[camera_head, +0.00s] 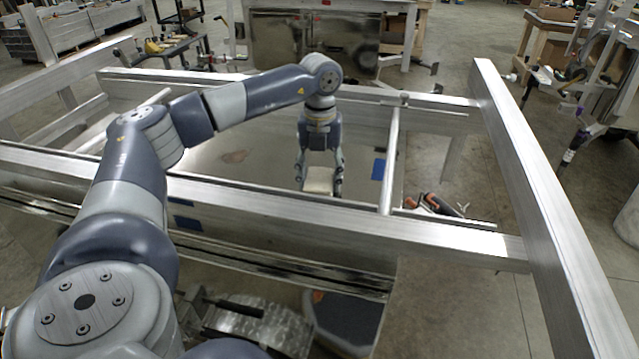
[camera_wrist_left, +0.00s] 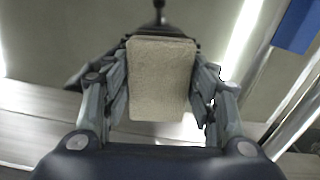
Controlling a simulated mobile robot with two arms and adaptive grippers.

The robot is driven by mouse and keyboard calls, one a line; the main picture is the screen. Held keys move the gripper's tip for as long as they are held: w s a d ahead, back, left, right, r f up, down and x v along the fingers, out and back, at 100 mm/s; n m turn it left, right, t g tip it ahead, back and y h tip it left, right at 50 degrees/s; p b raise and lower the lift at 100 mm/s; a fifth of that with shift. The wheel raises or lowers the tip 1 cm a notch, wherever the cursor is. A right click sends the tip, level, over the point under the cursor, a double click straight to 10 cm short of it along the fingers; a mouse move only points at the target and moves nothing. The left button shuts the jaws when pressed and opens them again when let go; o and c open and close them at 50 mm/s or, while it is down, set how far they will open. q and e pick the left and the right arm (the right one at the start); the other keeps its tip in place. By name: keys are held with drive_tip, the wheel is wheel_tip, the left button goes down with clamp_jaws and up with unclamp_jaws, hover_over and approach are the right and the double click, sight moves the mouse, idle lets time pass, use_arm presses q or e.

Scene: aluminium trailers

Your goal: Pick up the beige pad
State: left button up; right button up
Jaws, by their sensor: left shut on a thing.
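The beige pad (camera_head: 319,180) is between the fingers of my left gripper (camera_head: 320,188), inside the aluminium trailer frame. In the left wrist view the pad (camera_wrist_left: 160,78) is a pale, rough rectangle, with a finger of the left gripper (camera_wrist_left: 161,95) on each side of it. The left gripper is shut on the pad and points down. The near frame rail hides the lowest part of the fingers in the head view, so I cannot tell whether the pad touches the panel below. My right gripper is not in view.
The near aluminium rail (camera_head: 300,214) and the long right beam (camera_head: 540,200) border the work area. A thin crossbar (camera_head: 390,160) stands right of the gripper. Blue patches (camera_head: 378,169) mark the panel. An orange and black tool (camera_head: 432,203) lies beyond the near rail.

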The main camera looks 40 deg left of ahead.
sight(320, 177)
use_arm(q)
drive_tip(key=shift+r, duration=0.3)
wheel_tip(320, 177, up, 9)
drive_tip(key=shift+r+b, duration=0.2)
drive_tip(key=shift+b, duration=0.9)
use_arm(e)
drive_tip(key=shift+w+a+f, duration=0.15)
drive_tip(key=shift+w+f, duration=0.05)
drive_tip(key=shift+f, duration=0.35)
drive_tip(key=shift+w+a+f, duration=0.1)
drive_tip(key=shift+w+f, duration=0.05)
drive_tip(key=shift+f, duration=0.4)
use_arm(q)
drive_tip(key=shift+o, duration=0.9)
drive_tip(key=shift+c, duration=0.8)
drive_tip(key=shift+f, duration=0.1)
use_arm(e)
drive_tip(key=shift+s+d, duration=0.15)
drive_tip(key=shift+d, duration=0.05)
